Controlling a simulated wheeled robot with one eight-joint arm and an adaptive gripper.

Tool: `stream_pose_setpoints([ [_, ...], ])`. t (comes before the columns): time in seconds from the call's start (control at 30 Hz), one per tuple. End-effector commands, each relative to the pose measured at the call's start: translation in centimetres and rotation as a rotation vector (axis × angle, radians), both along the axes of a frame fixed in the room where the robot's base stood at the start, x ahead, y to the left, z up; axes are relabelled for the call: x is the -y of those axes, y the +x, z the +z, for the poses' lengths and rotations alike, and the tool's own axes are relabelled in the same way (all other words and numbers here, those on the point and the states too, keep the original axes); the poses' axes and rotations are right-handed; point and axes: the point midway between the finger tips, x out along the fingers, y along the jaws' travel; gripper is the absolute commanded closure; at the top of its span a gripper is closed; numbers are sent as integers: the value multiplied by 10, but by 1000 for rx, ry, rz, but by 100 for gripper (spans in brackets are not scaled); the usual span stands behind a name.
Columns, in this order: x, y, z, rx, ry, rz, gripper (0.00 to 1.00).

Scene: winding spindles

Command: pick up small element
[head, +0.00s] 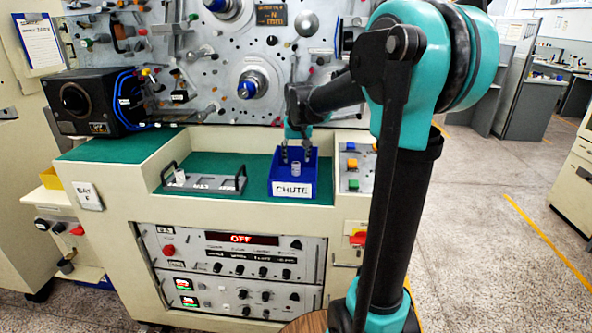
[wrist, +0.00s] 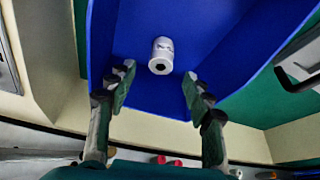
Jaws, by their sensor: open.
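The small element is a little whitish cylinder (wrist: 161,56) with a dark hole in its end. In the wrist view it lies inside the blue chute bin (wrist: 228,62), ahead of my gripper (wrist: 158,90). My gripper is open, with its two fingers apart and nothing between them. The element is just beyond the fingertips, roughly centred between them. In the head view the cylinder (head: 296,169) shows inside the bin labelled CHUTE (head: 293,189), and my gripper (head: 296,156) is over the bin's back part.
A tray with black handles (head: 205,184) stands on the green surface left of the bin. A panel with coloured buttons (head: 353,171) is at the right. The bin's walls rise around the element. Winding machine parts and spindles (head: 252,84) stand behind.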

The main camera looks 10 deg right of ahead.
Motion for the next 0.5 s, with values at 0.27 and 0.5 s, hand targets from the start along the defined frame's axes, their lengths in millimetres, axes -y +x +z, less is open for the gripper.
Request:
stream_pose_setpoints([
  [0.27, 1, 10, -37, 0, 0, 0, 49],
  [0.5, 1, 12, -44, 0, 0, 0, 49],
])
